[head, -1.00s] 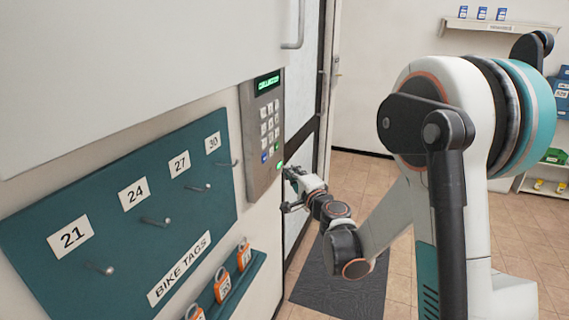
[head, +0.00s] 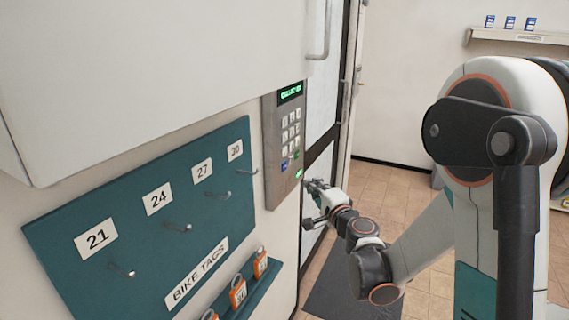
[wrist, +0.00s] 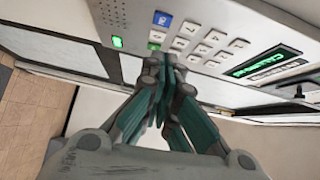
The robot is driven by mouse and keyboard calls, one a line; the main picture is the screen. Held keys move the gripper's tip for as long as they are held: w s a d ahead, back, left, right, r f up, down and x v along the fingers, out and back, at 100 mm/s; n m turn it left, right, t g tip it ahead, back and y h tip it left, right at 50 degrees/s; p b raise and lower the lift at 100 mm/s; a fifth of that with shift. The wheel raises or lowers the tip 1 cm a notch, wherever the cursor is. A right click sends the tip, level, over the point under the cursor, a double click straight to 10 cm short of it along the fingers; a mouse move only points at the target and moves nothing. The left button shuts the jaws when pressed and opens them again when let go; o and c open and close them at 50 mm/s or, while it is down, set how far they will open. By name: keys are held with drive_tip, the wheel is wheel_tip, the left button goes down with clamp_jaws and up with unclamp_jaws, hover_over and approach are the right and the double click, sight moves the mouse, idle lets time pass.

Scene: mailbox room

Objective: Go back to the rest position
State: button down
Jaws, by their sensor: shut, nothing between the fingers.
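My gripper (head: 312,196) is at the lower right edge of the keypad panel (head: 270,165) in the head view, with my arm reaching in from the right. In the wrist view my gripper (wrist: 162,62) has its fingertips together, with nothing between them. The fingertips appear close to the keypad's lower keys (wrist: 190,45); whether they touch cannot be told. The keypad's green display (head: 290,92) is lit, and a small green light (wrist: 117,42) glows near its lower edge.
A teal bike-tag board (head: 150,215) with hooks hangs left of the keypad. Orange tags (head: 238,293) stand on a ledge below it. A white cabinet (head: 150,80) juts out above. A door (head: 318,150) is right of the keypad. A dark mat (head: 345,290) lies on the tiled floor.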

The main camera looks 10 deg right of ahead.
drive_tip(key=s+a+r+n+g+y, duration=0.1)
drive_tip(key=s+a+r+n+g, duration=0.15)
drive_tip(key=s+a+n, duration=0.4)
drive_tip(key=s+a+r+n+g+y, duration=0.1)
drive_tip(key=s+a+r+n+g, duration=0.2)
drive_tip(key=s, duration=0.6)
drive_tip(key=s+d+f+n+g+h, duration=0.1)
drive_tip(key=s+d+f+n, duration=0.1)
drive_tip(key=s, duration=0.4)
drive_tip(key=s+d+f+n+g+h, duration=0.2)
drive_tip(key=s+d, duration=0.1)
drive_tip(key=s, duration=0.4)
drive_tip(key=s+d+f+n+g+h, duration=0.2)
drive_tip(key=s+d, duration=0.1)
drive_tip(key=s, duration=0.4)
drive_tip(key=shift+s+f, duration=0.2)
drive_tip(key=shift+f, duration=0.05)
